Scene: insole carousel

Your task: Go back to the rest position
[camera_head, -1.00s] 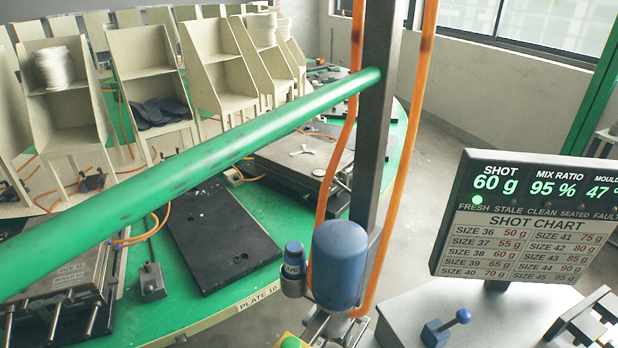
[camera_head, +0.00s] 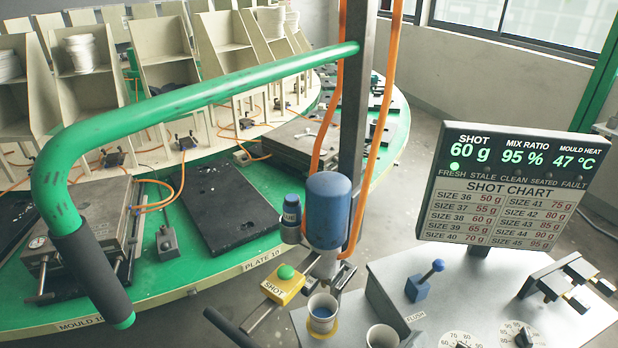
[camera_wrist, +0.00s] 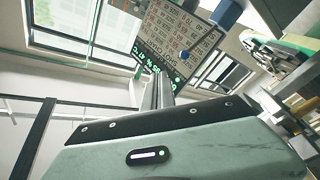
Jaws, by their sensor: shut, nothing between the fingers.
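My gripper (camera_wrist: 162,88) shows in the wrist view, its two slim grey fingers together above the black edge of its pale green body. Nothing shows between the fingers. Behind them are the display, tilted in this view, and a window. The head view does not show my gripper. There, the green tube handle (camera_head: 200,95) with its black grip (camera_head: 92,268) crosses the left half, in front of the carousel (camera_head: 190,270). No gripper is on it.
The display (camera_head: 510,190) reads 60 g. Below the blue nozzle (camera_head: 328,210) is a cup (camera_head: 322,314), beside the yellow SHOT button box (camera_head: 284,284). Another cup (camera_head: 382,336) stands nearby. A black plate (camera_head: 225,205) and moulds (camera_head: 82,225) lie on the carousel. Floor at right is open.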

